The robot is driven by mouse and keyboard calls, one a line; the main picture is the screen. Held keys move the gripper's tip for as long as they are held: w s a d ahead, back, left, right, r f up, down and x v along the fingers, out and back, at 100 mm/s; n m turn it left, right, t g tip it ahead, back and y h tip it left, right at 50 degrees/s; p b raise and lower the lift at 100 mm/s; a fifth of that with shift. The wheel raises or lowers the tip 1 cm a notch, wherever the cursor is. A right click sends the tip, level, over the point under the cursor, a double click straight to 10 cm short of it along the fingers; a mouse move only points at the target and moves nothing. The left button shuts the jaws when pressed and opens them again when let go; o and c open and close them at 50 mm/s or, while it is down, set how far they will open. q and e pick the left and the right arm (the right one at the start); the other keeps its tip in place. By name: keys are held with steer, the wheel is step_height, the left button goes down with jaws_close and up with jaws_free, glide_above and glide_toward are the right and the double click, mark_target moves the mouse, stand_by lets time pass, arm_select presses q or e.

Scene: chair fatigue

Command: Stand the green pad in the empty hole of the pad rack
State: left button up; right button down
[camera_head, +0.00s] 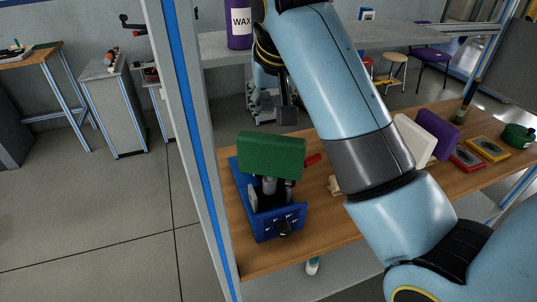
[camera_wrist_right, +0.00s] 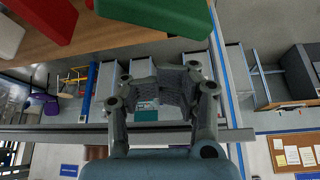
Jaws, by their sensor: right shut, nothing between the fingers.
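The green pad (camera_head: 270,153) stands on edge, long side level, at the top of a blue fixture (camera_head: 284,224) on the wooden bench. Its green edge also shows at the top of the right wrist view (camera_wrist_right: 160,12). My right gripper (camera_head: 287,113) is shut and empty, apart from the pad, just above and behind it in the head view. A white pad (camera_head: 413,140) and a purple pad (camera_head: 436,133) stand to the right. My right arm hides what holds them, so the rack and its empty hole cannot be made out. My left gripper is out of view.
A red tray (camera_head: 466,159), a yellow tray (camera_head: 487,149) and a green round container (camera_head: 518,135) lie at the bench's right. A blue-striped post (camera_head: 190,150) stands left of the bench. A purple WAX bottle (camera_head: 239,24) stands behind.

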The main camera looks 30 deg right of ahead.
steer(key=c, duration=0.9)
jaws_free()
